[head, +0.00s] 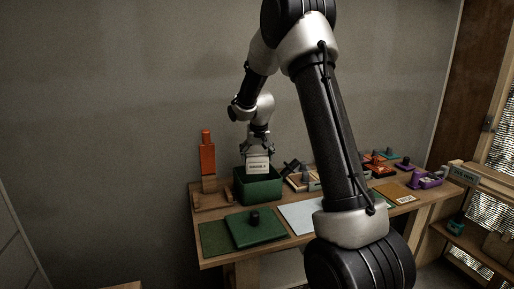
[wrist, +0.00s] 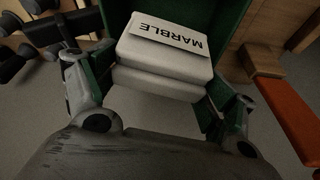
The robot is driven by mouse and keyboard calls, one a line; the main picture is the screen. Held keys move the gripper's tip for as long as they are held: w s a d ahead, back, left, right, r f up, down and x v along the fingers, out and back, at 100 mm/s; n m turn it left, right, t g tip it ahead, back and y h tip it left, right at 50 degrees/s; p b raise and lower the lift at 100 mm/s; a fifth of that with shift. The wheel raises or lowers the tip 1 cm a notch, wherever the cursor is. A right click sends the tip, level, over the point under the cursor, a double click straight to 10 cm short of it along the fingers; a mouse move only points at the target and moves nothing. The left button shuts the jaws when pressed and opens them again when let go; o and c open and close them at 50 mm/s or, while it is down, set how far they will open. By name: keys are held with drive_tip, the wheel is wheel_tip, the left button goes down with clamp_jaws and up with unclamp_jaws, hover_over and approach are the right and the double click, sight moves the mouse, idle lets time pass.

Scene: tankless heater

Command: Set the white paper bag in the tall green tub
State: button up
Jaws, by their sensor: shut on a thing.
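The white paper bag (head: 258,165), marked MARBLE, is held upright by my gripper (head: 258,150) at the mouth of the tall green tub (head: 260,190). In the head view the bag's lower edge meets the tub's rim; I cannot tell how far down inside it reaches. In the wrist view the bag (wrist: 165,55) sits between the fingers of my gripper (wrist: 155,95), which is shut on it. The tub's green wall (wrist: 232,25) shows beside the bag there. The tub's floor is hidden.
An orange bottle-like thing (head: 207,153) stands on a wooden block left of the tub. A dark green board (head: 256,229) with a small black piece lies in front. Dark tools (head: 292,167) stand close on the right. A pale blue mat (head: 297,216) is bare in its visible part.

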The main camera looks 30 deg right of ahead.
sight(258, 165)
drive_tip(key=shift+f, duration=4.35)
drive_tip(key=shift+f, duration=0.45)
drive_tip(key=o, duration=1.1)
drive_tip(key=v, duration=1.2)
drive_tip(key=shift+f, duration=0.1)
